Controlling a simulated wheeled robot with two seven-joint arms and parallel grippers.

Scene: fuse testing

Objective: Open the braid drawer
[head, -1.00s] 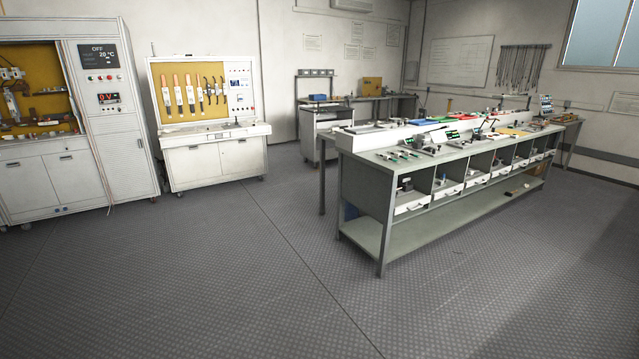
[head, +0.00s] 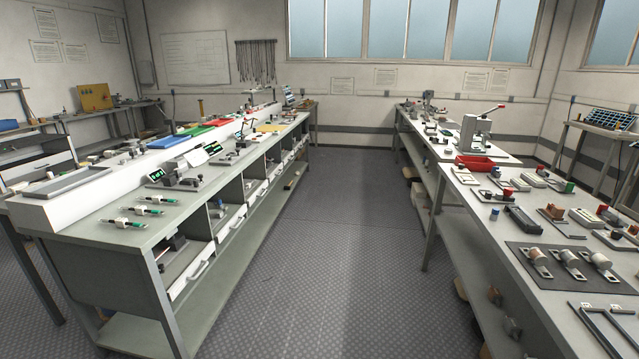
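In the head view a long grey-green workbench (head: 88,238) stands on the left. Under its top is a row of open compartments with white-fronted drawers along the aisle side. The nearest white drawer front (head: 190,280) has a bar handle. Further drawer fronts (head: 236,222) run away down the bench. I cannot tell which of them is the braid drawer, as no label is readable. Neither of my grippers is in view.
A second long bench (head: 555,300) on the right carries a dark mat (head: 548,275) with parts, a red bin (head: 474,162) and a press (head: 476,135). The aisle floor (head: 325,250) between the benches is clear. Windows and a whiteboard (head: 195,58) are at the back.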

